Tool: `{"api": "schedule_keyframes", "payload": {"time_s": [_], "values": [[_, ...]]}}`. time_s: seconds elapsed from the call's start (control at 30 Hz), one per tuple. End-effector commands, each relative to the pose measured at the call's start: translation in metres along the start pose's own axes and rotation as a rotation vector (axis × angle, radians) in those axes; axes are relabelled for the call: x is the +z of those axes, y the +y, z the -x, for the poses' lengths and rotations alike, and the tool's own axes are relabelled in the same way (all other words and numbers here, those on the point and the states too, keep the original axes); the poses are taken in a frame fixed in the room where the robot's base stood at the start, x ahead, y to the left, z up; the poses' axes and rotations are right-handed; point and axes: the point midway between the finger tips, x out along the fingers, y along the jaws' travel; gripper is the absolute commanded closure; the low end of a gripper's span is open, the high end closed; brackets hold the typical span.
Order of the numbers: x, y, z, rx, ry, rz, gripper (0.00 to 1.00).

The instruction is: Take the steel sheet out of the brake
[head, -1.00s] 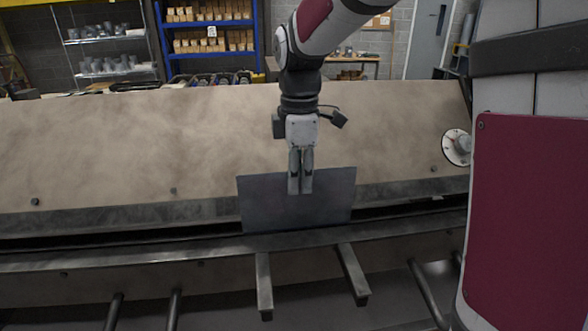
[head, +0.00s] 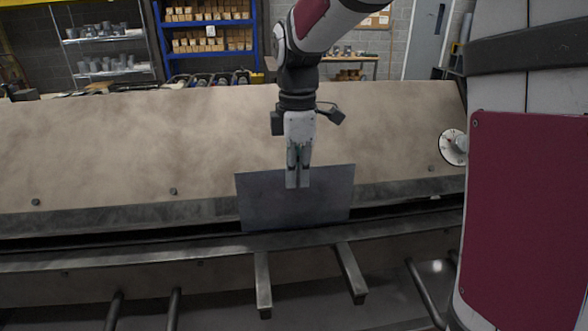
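The steel sheet (head: 296,212) is a dark grey plate standing tilted up at the slot of the brake (head: 110,150). Its lower edge is at the dark gap above the front bed (head: 200,249), and I cannot tell how deep it sits. My gripper (head: 297,186) points down at the top edge of the sheet. Its fingers are close together, one overlapping the sheet's front face, and they appear shut on the upper edge near the middle. The contact behind the front finger is hidden.
Two support arms (head: 263,286) stick out from the front bed below the sheet. A round dial (head: 453,147) is at the brake's right end. Shelves with boxes (head: 211,40) and a metal rack (head: 105,45) stand at the back. The space above the brake face is free.

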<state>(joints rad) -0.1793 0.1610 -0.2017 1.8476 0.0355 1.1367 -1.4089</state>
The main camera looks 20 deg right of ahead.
Motion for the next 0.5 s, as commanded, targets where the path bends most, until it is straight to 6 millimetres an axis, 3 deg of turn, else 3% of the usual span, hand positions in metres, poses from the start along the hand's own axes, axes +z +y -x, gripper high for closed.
{"api": "schedule_keyframes", "payload": {"time_s": [0.5], "values": [[0.000,-0.055,0.003,0.000,0.000,0.001,1.00]]}}
